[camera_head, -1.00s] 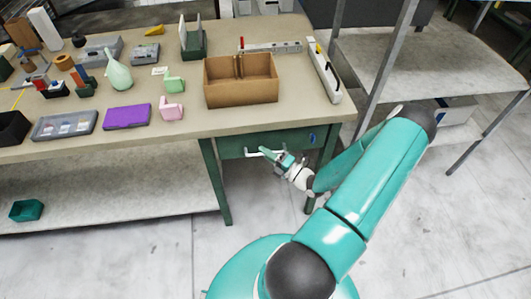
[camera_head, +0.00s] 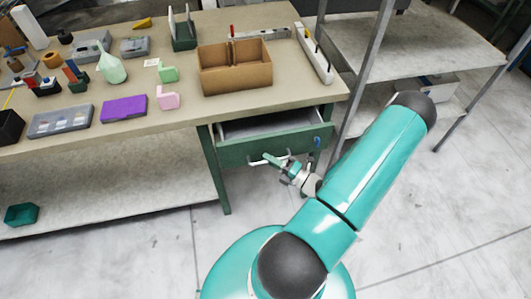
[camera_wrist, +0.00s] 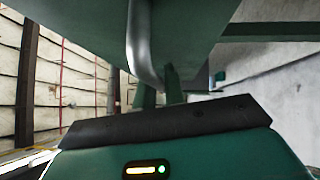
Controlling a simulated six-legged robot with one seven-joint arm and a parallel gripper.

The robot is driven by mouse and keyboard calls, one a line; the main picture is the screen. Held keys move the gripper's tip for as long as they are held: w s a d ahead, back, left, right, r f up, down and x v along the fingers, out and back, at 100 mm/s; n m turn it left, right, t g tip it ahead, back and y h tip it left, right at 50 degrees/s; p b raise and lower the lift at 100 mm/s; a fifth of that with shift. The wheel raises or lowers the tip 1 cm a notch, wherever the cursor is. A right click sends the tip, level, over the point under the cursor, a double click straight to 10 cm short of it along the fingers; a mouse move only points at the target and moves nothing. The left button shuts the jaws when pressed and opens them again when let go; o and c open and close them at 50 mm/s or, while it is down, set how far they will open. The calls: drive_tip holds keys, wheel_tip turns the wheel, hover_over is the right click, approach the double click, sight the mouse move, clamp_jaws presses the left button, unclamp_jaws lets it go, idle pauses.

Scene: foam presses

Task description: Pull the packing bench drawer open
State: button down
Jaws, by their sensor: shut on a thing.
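The green packing bench drawer (camera_head: 275,147) is under the right end of the bench top and stands partly open; its grey inside shows. Its pale bar handle (camera_head: 262,161) is on the front face. My gripper (camera_head: 275,160) is shut on the handle, reaching in from the right below. In the wrist view the drawer front (camera_wrist: 190,30) fills the top, and the metal handle (camera_wrist: 140,45) runs down behind the dark edge of my gripper (camera_wrist: 165,122). The fingertips are hidden there.
The packing bench (camera_head: 180,105) holds a cardboard box (camera_head: 235,80), a purple block (camera_head: 124,109), a grey tray (camera_head: 60,122) and several small items. A green bench leg (camera_head: 217,180) stands left of the drawer. A grey shelf rack (camera_head: 410,50) is at right. Floor in front is clear.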

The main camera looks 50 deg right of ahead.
drive_tip(key=s+a, duration=0.7)
drive_tip(key=s, duration=0.3)
drive_tip(key=shift+s+a, duration=0.15)
drive_tip(key=shift+s, duration=0.25)
drive_tip(key=c, duration=1.5)
unclamp_jaws()
drive_tip(key=shift+s, duration=0.1)
drive_tip(key=v, duration=1.3)
drive_tip(key=shift+s, duration=0.35)
